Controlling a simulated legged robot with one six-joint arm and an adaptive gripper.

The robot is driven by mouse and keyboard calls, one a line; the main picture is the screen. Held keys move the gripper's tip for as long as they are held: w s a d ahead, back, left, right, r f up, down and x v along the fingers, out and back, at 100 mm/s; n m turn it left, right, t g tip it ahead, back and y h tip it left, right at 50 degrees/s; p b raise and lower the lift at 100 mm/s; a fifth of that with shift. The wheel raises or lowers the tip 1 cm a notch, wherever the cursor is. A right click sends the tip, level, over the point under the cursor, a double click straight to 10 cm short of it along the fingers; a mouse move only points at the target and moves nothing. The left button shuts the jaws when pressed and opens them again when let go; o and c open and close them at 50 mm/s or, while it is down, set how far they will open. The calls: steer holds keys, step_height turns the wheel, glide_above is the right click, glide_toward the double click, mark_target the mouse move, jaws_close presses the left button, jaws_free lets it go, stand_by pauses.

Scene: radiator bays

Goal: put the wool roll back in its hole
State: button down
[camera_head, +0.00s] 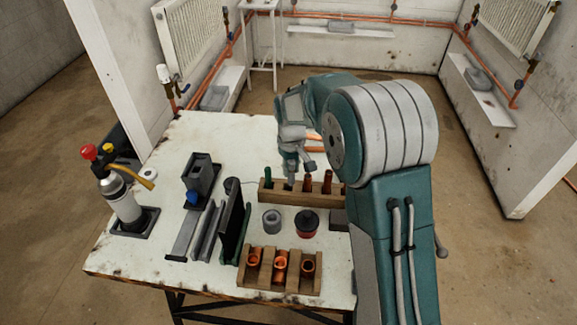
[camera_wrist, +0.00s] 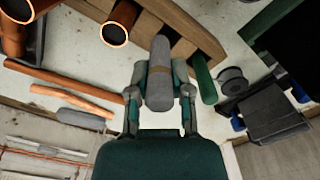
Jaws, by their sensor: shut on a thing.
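The roll is between a green rod (camera_head: 268,178) and brown tubes (camera_head: 307,181) standing in the rack. In the wrist view the roll's far end overlaps the rack (camera_wrist: 190,30); I cannot tell whether it is inside a hole. The hole itself is hidden.
A front wooden holder (camera_head: 278,282) carries copper fittings. A grey ring-shaped roll (camera_head: 271,222) and a dark red-based tin (camera_head: 307,223) lie between. A torch (camera_head: 122,200) and dark tools (camera_head: 200,180) stand on the left. The far left tabletop (camera_head: 220,130) is clear.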

steer(key=shift+a, duration=0.35)
steer(key=shift+f, duration=0.15)
steer(key=shift+f, duration=0.4)
steer(key=shift+a, duration=0.1)
steer(key=shift+f, duration=1.45)
steer(key=shift+f, duration=0.4)
